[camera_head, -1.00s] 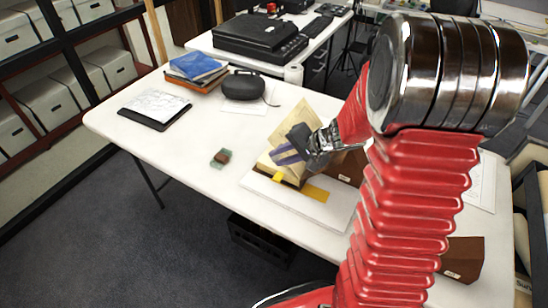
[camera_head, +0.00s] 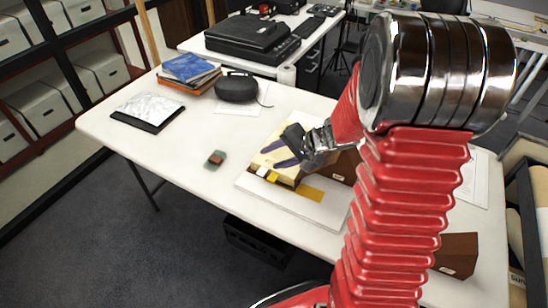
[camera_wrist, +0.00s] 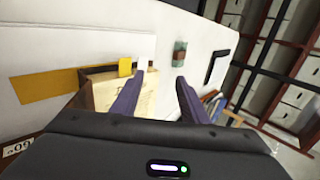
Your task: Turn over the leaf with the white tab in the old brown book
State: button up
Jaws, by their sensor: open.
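The old brown book (camera_head: 342,166) lies open on a white board, its brown cover showing to the right of my gripper. Its cream page (camera_head: 258,160) lies nearly flat under the fingers. A yellow tab (camera_head: 272,177) and a white tab (camera_head: 262,171) stick out side by side at the book's near edge. In the wrist view the white tab (camera_wrist: 142,63) is just beyond one fingertip, right of the yellow tab (camera_wrist: 125,67). My gripper (camera_head: 272,156) is open over the page, with nothing seen between its purple fingers. My gripper and arm hide part of the book.
The white board (camera_head: 310,208) carries a yellow strip (camera_head: 312,193). A small green and brown item (camera_head: 215,159) lies to the left. A black case (camera_head: 237,88), stacked books (camera_head: 188,72) and a dark-edged sheet (camera_head: 149,108) stand further back. The table's left middle is clear.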

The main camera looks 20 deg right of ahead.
jog(key=v, duration=1.3)
jog(key=shift+s+d, duration=0.2)
jog(key=shift+s, duration=0.05)
jog(key=shift+r, duration=0.15)
